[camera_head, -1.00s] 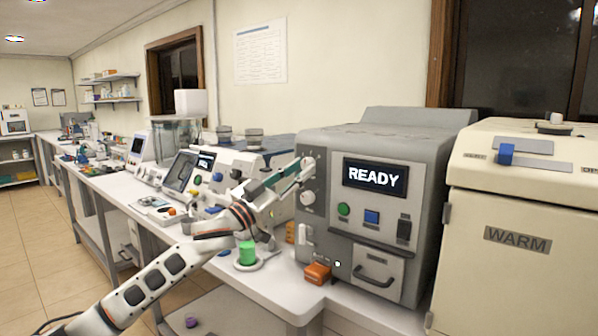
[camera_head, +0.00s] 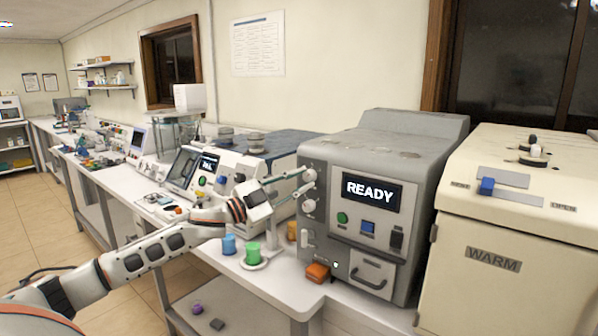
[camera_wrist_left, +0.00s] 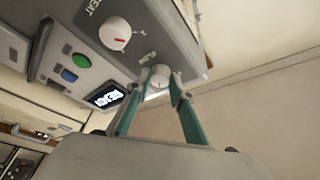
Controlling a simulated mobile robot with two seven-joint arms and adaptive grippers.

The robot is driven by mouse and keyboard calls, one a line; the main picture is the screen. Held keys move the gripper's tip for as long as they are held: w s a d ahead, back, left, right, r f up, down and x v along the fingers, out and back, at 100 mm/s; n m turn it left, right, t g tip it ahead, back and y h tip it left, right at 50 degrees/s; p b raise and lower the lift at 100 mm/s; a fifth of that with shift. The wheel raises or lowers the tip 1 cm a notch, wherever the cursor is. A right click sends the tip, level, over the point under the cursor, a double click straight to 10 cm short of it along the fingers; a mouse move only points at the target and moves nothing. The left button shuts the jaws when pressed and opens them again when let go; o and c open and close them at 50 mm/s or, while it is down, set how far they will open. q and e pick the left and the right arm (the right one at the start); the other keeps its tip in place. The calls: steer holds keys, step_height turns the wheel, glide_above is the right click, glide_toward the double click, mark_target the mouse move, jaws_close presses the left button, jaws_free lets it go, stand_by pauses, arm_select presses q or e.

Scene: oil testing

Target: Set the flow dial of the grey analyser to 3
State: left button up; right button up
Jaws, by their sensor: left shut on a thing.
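The grey analyser (camera_head: 345,152) stands at the right end of the bench, its screen reading READY. Two pale dials sit on the left of its front: an upper dial (camera_head: 309,175) and a lower dial (camera_head: 308,206). My left gripper (camera_head: 303,182) is shut on the upper dial. In the left wrist view, its green fingers lie either side of this small dial (camera_wrist_left: 160,75), whose label and pointer setting I cannot read. The larger dial (camera_wrist_left: 115,33) beside it has a red mark and a partly visible label ending in "EAT". My right gripper is out of view.
A cream cabinet marked WARM (camera_head: 493,259) stands close on the right. Another instrument (camera_head: 213,172) stands behind the arm.

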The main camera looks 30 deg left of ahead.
arm_select(q)
steer(key=shift+r+m+g+p, duration=0.2)
steer(key=shift+m+g+p, duration=0.1)
steer(key=shift+m+p, duration=0.3)
steer(key=shift+a+m, duration=0.1)
steer(key=shift+m, duration=0.2)
steer(key=shift+f+m+g+p, duration=0.1)
steer(key=shift+m+g+p, duration=0.25)
steer(key=shift+p, duration=0.3)
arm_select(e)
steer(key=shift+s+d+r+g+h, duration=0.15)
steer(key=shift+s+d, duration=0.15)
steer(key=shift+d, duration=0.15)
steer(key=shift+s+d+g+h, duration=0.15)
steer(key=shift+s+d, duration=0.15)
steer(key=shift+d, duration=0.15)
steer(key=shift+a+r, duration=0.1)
arm_select(q)
steer(key=o, duration=1.1)
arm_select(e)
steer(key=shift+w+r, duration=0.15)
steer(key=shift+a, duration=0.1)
